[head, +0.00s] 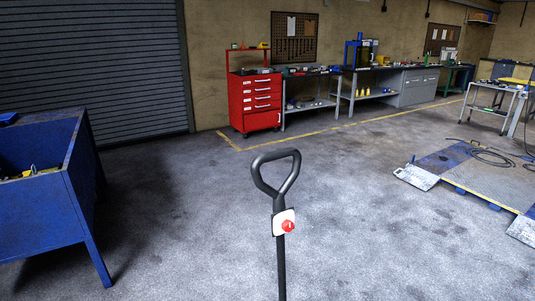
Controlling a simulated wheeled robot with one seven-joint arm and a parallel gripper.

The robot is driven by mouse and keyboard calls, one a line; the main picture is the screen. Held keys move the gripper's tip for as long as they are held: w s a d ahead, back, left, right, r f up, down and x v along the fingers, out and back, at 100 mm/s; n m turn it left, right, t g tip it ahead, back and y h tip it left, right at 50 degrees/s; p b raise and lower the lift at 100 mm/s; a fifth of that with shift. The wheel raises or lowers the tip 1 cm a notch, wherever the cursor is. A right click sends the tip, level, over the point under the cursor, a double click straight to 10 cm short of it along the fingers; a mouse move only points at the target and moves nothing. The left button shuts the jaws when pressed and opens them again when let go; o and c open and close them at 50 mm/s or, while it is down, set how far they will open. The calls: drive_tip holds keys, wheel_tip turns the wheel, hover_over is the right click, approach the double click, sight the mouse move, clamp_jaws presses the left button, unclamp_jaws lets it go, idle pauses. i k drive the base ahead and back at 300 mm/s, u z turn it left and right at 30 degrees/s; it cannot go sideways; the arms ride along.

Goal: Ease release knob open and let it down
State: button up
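A red release knob (288,226) sits on a small white plate (278,222) partway up the jack's handle. The black handle (281,265) stands nearly upright in the lower middle of the head view, with a loop grip (257,178) at its top. The handle's lower end runs out of the bottom of the picture, so the jack's body is hidden. My gripper is not in this view, and nothing is seen touching the knob or the handle.
A blue bin (38,225) on legs stands at the left. A red tool cabinet (254,102) and workbenches (310,92) line the back wall. A low platform lift (478,172) with a coiled hose lies at the right. The grey floor around the handle is clear.

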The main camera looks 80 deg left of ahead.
sight(286, 226)
drive_tip(key=u, duration=2.7)
